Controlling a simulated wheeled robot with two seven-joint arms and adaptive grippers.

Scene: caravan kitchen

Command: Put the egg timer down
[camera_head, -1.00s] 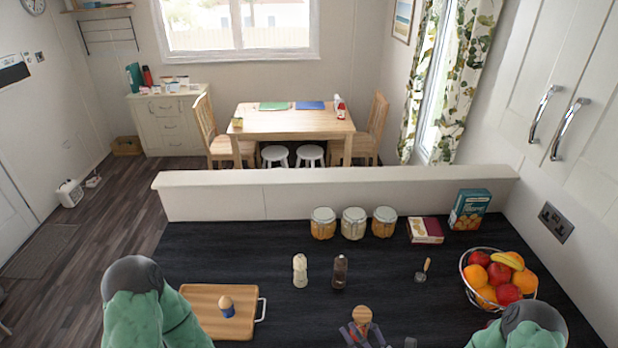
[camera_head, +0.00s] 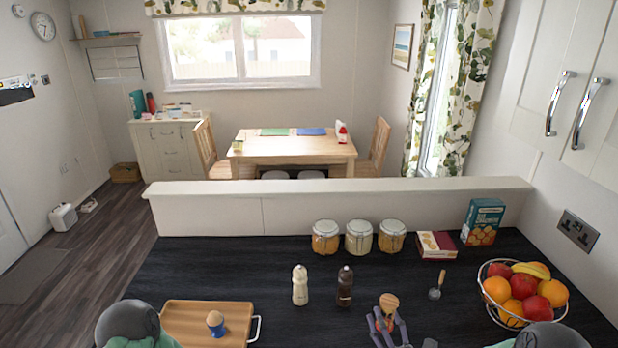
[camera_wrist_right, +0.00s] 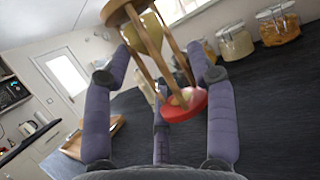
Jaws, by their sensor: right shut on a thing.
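The egg timer (camera_head: 389,302) is an hourglass with a round wooden top, wooden posts and a red disc at its other end. It also shows in the wrist view (camera_wrist_right: 182,108), tilted there. My right gripper (camera_head: 386,325) is shut on it, with purple-grey fingers around its sides. The timer is over the dark worktop, right of the dark pepper mill. I cannot tell whether its lower end touches the worktop, as the fingers hide it. My left gripper is not in view.
A white mill (camera_head: 300,285) and dark mill (camera_head: 345,286) stand left of the timer. A small tool (camera_head: 436,287) and fruit basket (camera_head: 522,318) are right. Jars (camera_head: 359,237) stand behind. A board (camera_head: 178,318) with an egg cup is left. Worktop behind the timer is clear.

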